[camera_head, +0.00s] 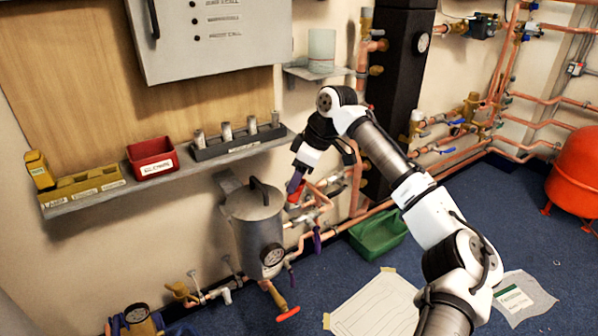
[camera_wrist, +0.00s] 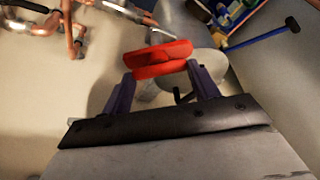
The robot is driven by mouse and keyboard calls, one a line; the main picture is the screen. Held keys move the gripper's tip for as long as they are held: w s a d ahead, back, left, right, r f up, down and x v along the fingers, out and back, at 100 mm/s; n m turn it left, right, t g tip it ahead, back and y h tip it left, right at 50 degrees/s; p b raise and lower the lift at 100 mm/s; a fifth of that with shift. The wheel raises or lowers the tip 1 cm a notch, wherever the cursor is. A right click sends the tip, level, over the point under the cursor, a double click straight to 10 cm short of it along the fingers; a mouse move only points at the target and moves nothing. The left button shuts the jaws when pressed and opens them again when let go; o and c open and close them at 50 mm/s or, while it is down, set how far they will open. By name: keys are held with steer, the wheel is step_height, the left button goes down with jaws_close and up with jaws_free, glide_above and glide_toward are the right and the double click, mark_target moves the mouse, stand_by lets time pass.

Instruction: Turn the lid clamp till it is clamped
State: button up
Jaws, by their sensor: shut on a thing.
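A grey cylindrical vessel (camera_head: 258,238) with a lid (camera_head: 240,204) and a black arched lid handle (camera_head: 259,190) stands below the shelf. My gripper (camera_head: 295,187) is at the upper right of the vessel, pointing down, with its purple fingers shut on a red handle, which appears to be the lid clamp (camera_head: 293,198). In the wrist view the red clamp handle (camera_wrist: 162,58) lies across between my fingertips, beside the grey vessel. How the clamp meets the lid rim is hidden, so I cannot tell its clamped state.
Copper pipes (camera_head: 345,226) with valves run close to the right of the vessel. A shelf (camera_head: 190,166) with a red bin (camera_head: 153,158) is above left. A gauge (camera_head: 272,255) sits on the vessel front. A green tray (camera_head: 377,236) lies on the floor at right.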

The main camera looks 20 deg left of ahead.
steer(key=m+t+p, duration=0.1)
steer(key=m+p, duration=0.3)
steer(key=p, duration=0.1)
steer(key=shift+s+r+m+t, duration=0.2)
steer(key=shift+m+t, duration=0.1)
steer(key=shift+t, duration=0.1)
steer(key=m+t+h+p, duration=0.1)
steer(key=m+p, duration=0.2)
steer(key=shift+f, duration=0.15)
steer(key=shift+f+m, duration=0.1)
steer(key=shift+m, duration=0.2)
steer(key=o, duration=1)
steer(key=p+v, duration=0.1)
steer(key=v, duration=1.3)
steer(key=shift+s+a+f, duration=0.1)
steer(key=shift+s, duration=0.05)
